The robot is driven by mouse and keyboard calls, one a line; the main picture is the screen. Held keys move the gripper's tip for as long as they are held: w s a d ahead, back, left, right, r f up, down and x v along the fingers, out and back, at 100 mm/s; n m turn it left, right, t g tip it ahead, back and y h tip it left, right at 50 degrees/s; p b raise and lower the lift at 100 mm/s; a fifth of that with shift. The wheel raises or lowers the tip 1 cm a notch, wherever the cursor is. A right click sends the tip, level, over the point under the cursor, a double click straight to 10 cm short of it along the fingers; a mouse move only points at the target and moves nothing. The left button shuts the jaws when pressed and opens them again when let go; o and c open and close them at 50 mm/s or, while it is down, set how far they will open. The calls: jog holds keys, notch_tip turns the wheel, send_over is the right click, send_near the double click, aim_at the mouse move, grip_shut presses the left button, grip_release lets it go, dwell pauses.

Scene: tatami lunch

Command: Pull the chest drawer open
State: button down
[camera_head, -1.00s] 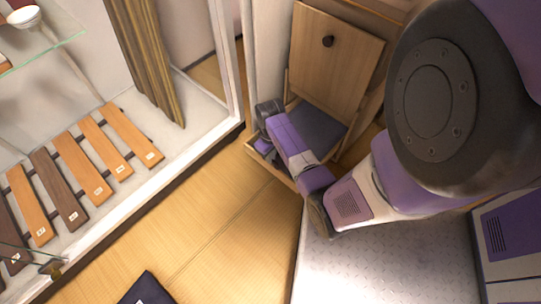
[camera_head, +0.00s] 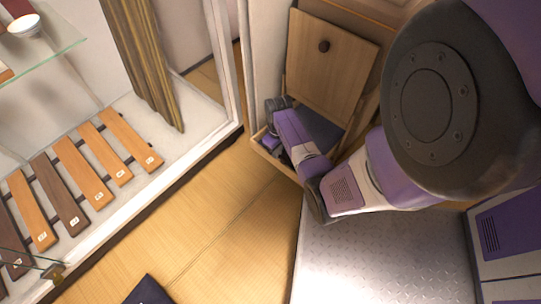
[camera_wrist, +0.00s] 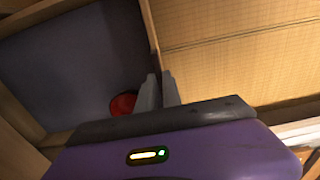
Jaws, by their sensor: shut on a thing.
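The wooden chest (camera_head: 331,58) stands at the top centre of the head view. Its lower drawer (camera_head: 281,169) is pulled partly out, and its dark-lined inside shows. My gripper reaches down over the drawer's outer end in the head view, where its fingertips are hidden. In the wrist view, my gripper (camera_wrist: 160,88) has one finger on each side of the drawer's thin front wall (camera_wrist: 150,38) and is shut on it. A round red thing (camera_wrist: 123,103) lies inside the drawer beside the inner finger, partly hidden.
Clear tatami floor (camera_head: 215,200) lies before the drawer. A raised display case with wooden slats (camera_head: 83,172) and a glass shelf (camera_head: 40,50) stands at left. A dark cushion (camera_head: 148,292) lies at the bottom edge.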

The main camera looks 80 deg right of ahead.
jog(key=shift+s+d, duration=0.35)
jog(key=shift+d, duration=0.25)
jog(key=c, duration=1.5)
grip_release()
jog(key=shift+r+p, duration=2.1)
jog(key=shift+r, duration=1.8)
